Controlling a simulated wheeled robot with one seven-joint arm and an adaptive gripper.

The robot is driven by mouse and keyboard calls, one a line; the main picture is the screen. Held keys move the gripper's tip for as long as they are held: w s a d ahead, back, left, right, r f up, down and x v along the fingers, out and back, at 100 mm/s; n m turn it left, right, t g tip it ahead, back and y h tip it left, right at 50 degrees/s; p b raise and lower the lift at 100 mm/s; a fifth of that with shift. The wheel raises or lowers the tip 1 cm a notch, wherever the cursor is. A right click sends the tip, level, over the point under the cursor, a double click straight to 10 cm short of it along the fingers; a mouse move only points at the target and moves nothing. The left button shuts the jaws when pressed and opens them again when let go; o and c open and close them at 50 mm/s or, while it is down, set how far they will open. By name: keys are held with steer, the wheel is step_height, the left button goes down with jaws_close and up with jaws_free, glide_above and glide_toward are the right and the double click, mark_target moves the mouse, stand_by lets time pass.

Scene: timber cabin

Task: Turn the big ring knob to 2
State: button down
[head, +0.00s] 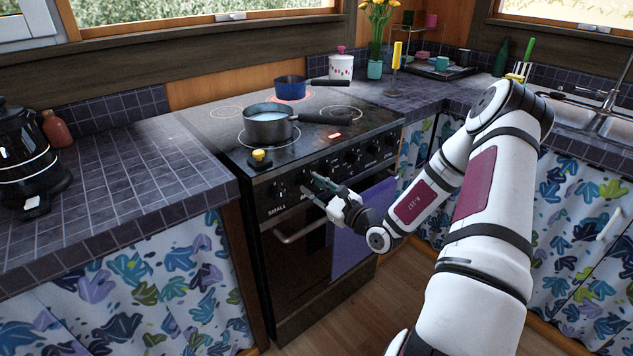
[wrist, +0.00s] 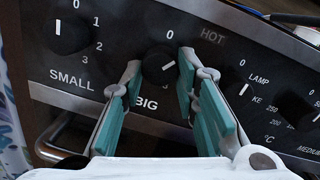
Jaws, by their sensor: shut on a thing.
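The big ring knob (wrist: 156,66) is a black round knob above the word BIG on the dark stove panel in the wrist view. Its white pointer mark points right and slightly up. A 0 stands above it; the numbers on its right are hidden by a finger. My gripper (wrist: 160,72) has one teal-padded finger on each side of the knob and is shut on it. In the head view my gripper (head: 318,190) is at the stove's front panel and largely hides this knob.
The SMALL knob (wrist: 70,30) is to the left; other knobs (wrist: 238,103) are to the right. An oven handle (head: 298,231) runs below. A grey pot (head: 268,128), a blue pot (head: 291,88) and a yellow-topped timer (head: 260,158) stand on the stovetop.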

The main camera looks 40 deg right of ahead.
steer(key=m+p, duration=0.2)
steer(key=m, duration=0.1)
steer(key=m+p, duration=0.2)
steer(key=m, duration=0.2)
steer(key=shift+a+t+h, duration=0.15)
steer(key=shift+t+h, duration=0.15)
steer(key=m+h+p, duration=0.1)
steer(key=m+p, duration=0.1)
steer(key=m, duration=0.4)
steer(key=shift+a+p, duration=0.1)
steer(key=shift+p, duration=0.2)
steer(key=shift+f, duration=0.1)
steer(key=c, duration=1.2)
jaws_free()
steer(key=shift+c, duration=0.2)
steer(key=s+f, duration=0.1)
steer(key=s, duration=1.1)
